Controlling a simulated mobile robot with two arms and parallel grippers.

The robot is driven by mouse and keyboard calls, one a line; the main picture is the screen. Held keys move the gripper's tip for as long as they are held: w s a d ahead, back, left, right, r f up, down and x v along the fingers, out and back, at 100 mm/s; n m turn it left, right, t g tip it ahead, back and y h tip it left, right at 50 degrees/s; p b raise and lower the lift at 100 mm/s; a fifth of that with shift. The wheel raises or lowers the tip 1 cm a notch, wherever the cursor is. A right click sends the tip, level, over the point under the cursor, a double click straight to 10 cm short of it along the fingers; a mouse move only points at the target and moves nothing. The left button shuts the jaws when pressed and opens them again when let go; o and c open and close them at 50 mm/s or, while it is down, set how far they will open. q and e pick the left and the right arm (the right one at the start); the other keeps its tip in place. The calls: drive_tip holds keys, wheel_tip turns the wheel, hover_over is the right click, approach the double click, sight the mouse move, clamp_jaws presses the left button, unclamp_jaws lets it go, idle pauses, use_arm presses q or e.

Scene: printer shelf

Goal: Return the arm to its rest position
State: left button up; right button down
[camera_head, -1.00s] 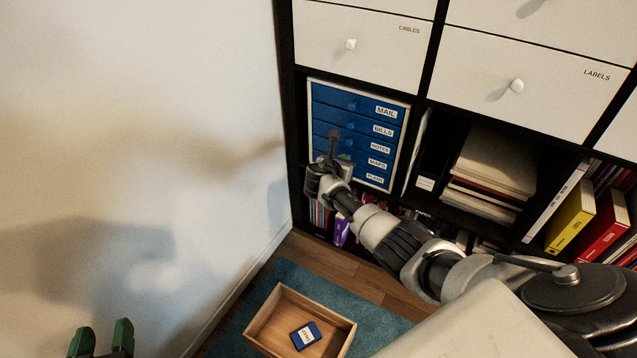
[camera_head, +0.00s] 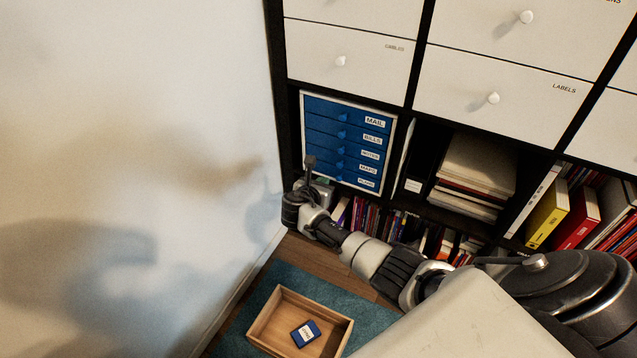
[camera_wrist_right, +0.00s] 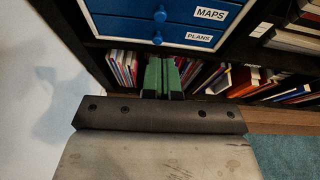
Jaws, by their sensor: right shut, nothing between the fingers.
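My right arm reaches in from the lower right of the head view. Its gripper (camera_head: 322,181) is in front of the lower left corner of the blue drawer unit and is mostly hidden by my wrist. In the right wrist view the two green fingers (camera_wrist_right: 162,76) are together with nothing between them. They point at the shelf opening below the drawers and look clear of the unit. My left gripper is not in the head view now.
The blue drawer unit (camera_head: 341,138) has all its drawers shut. A white wall stands close on the left. A wooden tray (camera_head: 263,338) with a blue box (camera_head: 305,333) lies on a teal rug (camera_head: 372,322). Books (camera_head: 375,218) fill the lower shelf.

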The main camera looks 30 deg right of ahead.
drive_tip(key=v, duration=0.2)
drive_tip(key=shift+s+a+r+p, duration=0.2)
drive_tip(key=shift+a+p, duration=0.1)
